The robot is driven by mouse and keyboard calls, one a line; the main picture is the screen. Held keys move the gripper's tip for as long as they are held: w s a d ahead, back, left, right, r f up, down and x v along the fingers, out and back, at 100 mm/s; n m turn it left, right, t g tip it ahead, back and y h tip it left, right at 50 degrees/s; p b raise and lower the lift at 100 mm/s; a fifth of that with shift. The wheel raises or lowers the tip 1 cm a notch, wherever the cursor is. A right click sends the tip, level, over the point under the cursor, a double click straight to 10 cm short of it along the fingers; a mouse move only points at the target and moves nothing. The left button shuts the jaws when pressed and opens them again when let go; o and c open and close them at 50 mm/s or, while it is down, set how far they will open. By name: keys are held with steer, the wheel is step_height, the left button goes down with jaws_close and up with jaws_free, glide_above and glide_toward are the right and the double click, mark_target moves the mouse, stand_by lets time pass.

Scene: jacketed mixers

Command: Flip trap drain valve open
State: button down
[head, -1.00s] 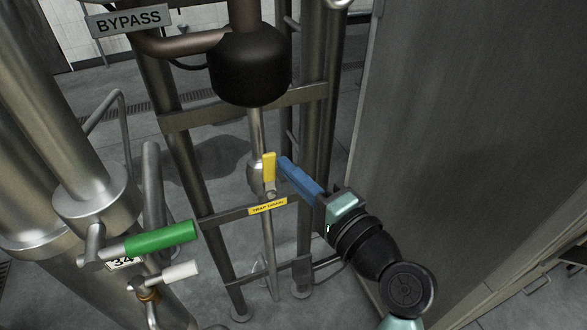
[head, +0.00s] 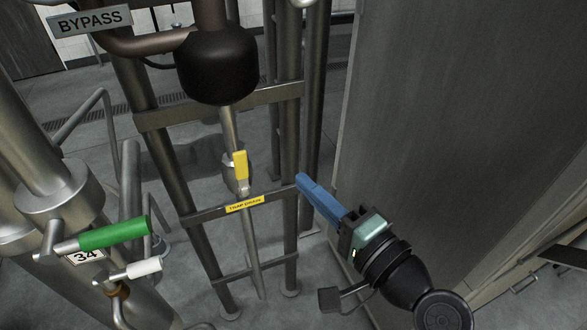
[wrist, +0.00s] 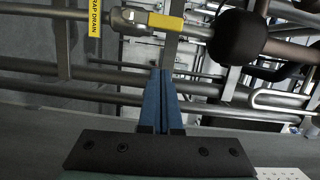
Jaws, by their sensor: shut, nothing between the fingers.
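The trap drain valve has a yellow handle (head: 240,164) on a thin vertical pipe, below a dark rounded trap body (head: 216,66). The handle lies along the pipe. A yellow "TRAP DRAIN" label (head: 245,204) is on the crossbar just below it. My gripper (head: 301,180), with blue fingers, is to the right of the handle, apart from it, shut and empty. In the wrist view the shut fingers (wrist: 161,75) point toward the pipe. The yellow handle (wrist: 165,21) shows beyond their tips, lying along the pipe there too.
A green handle (head: 114,232) and a white handle (head: 143,268) are on the metal pipework at lower left, beside a "34" tag (head: 86,256). Frame posts stand behind the drain pipe. A large grey panel (head: 440,130) is close on the right. A "BYPASS" sign (head: 90,22) is at upper left.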

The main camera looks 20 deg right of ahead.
steer(key=shift+v, duration=1.8)
steer(key=shift+d, duration=0.15)
steer(key=w+a+r+n+t+h, duration=0.1)
steer(key=w+a+r+n, duration=0.1)
steer(key=r, duration=0.4)
steer(key=w+a+r+n+t+h, duration=0.1)
steer(key=w+a+r+n, duration=0.2)
steer(key=r, duration=0.3)
steer(key=w+a+r+n+t, duration=0.1)
steer(key=w+a+r+n, duration=0.1)
steer(key=r, duration=0.4)
steer(key=shift+w+a+r+n+h, duration=0.15)
steer(key=shift+w+a+n+h, duration=0.2)
steer(key=shift+n, duration=0.45)
steer(key=s+a+r+n+t+h, duration=0.1)
steer(key=s+a+r+n+t, duration=0.3)
steer(key=r, duration=0.6)
steer(key=s+a+r+n+t+h, duration=0.1)
steer(key=s+a+r+n+t, duration=0.15)
steer(key=s+a+r, duration=0.55)
steer(key=w+d+r+p, duration=0.1)
steer(key=d+r+p, duration=0.1)
steer(key=r+p, duration=0.6)
steer(key=w+d+r+p, duration=0.1)
steer(key=d+r+p, duration=0.1)
steer(key=r+p, duration=0.5)
step_height(320, 180, up, 3)
steer(key=shift+w+f+m+t+p, duration=0.2)
steer(key=shift+m+t+p, duration=0.15)
steer(key=shift+m, duration=0.1)
